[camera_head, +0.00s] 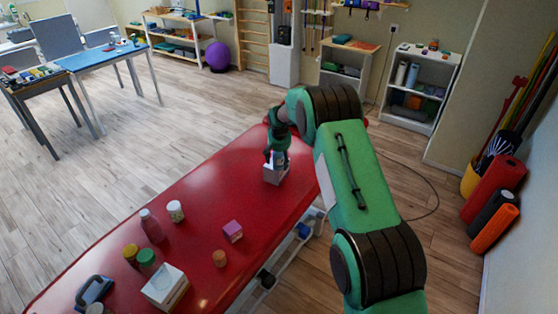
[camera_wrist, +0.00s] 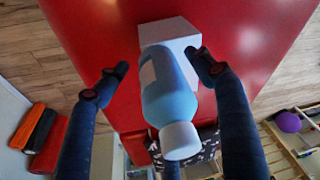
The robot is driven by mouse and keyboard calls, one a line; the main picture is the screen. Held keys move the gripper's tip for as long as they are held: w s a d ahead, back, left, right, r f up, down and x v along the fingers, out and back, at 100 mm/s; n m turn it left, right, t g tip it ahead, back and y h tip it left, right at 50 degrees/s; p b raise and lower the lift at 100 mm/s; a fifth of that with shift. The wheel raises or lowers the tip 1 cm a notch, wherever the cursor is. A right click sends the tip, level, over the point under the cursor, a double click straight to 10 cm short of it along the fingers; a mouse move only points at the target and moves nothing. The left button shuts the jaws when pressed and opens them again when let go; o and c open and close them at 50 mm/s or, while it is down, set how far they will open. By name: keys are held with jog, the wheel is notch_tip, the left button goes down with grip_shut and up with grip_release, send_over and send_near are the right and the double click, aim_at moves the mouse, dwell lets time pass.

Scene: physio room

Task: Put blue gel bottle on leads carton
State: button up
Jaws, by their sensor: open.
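The blue gel bottle (camera_wrist: 170,100), with a white cap and a pale label, appears to stand upright on a white carton (camera_wrist: 177,30) in the wrist view. The carton also shows on the red couch in the head view (camera_head: 275,177), under my gripper (camera_head: 278,155). In the wrist view my gripper (camera_wrist: 155,75) is open, with one finger on each side of the bottle and gaps between them. The bottle's base is hidden in the wrist view. In the head view the bottle is mostly covered by my gripper.
On the red couch (camera_head: 200,200) stand a pink bottle (camera_head: 152,227), a white jar (camera_head: 175,211), a purple box (camera_head: 233,231), an orange-brown pot (camera_head: 219,258), a white box (camera_head: 166,287) and several other items nearer the front. The couch between them and the carton is clear.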

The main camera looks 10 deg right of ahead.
jog(key=shift+r, duration=0.1)
jog(key=p+v, duration=0.2)
jog(key=v, duration=1)
dwell(0.7)
jog(key=s+d+r+t, duration=0.1)
jog(key=s+d+r, duration=0.1)
jog(key=s+r, duration=2.75)
jog(key=s, duration=0.7)
jog(key=s+r, duration=0.3)
jog(key=s, duration=0.5)
jog(key=s+f, duration=0.2)
jog(key=s, duration=0.7)
jog(key=s+f+n+t, duration=0.1)
jog(key=s+f, duration=0.1)
jog(key=s, duration=0.8)
jog(key=shift+d+t, duration=0.3)
jog(key=shift+d, duration=0.1)
